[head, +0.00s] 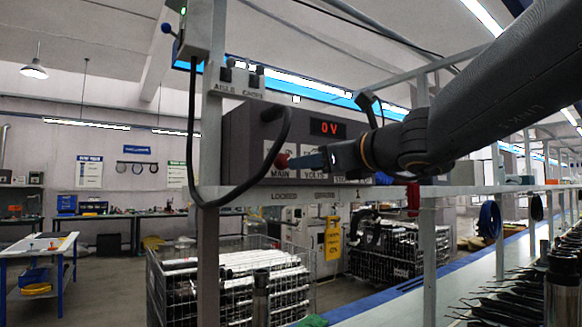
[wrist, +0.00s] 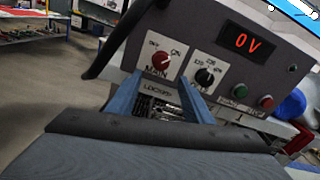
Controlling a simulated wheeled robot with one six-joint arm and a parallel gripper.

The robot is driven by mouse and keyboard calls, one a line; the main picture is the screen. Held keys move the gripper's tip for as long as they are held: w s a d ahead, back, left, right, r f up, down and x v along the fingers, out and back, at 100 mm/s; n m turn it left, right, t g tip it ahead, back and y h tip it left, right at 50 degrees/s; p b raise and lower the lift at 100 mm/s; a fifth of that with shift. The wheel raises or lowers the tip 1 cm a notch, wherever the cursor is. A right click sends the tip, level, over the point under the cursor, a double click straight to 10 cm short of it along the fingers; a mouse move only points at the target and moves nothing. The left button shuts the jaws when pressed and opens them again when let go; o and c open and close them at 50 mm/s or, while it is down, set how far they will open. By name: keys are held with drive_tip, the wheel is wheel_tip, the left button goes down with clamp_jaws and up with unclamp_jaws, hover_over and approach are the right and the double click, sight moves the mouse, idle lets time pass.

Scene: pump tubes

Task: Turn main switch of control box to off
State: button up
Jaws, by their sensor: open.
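The grey control box (head: 253,125) stands on a shelf, with its front panel facing me; it also shows in the wrist view (wrist: 210,35). The red main switch (wrist: 161,62) is a round knob on a white plate marked MAIN, with ON at its upper right and a smaller label at upper left. Its exact pointing is too small to tell. In the head view the switch (head: 281,160) is just left of my fingertips. My gripper (wrist: 160,82) is open, its blue fingers apart and empty, tips a little below the knob; it also shows in the head view (head: 292,162).
A black volts knob (wrist: 205,77), a green button (wrist: 238,92) and a red button (wrist: 266,101) sit right of the switch. The display (wrist: 249,42) reads 0 V. A thick black cable (head: 245,192) loops past the box's left side. Wire baskets (head: 230,285) stand below.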

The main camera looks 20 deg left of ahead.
sight(284, 161)
drive_tip(key=p+x, duration=0.2)
drive_tip(key=x, duration=0.5)
drive_tip(key=shift+w+a+r, duration=0.25)
drive_tip(key=shift+a+r, duration=0.05)
drive_tip(key=shift+r, duration=0.15)
drive_tip(key=c, duration=1.1)
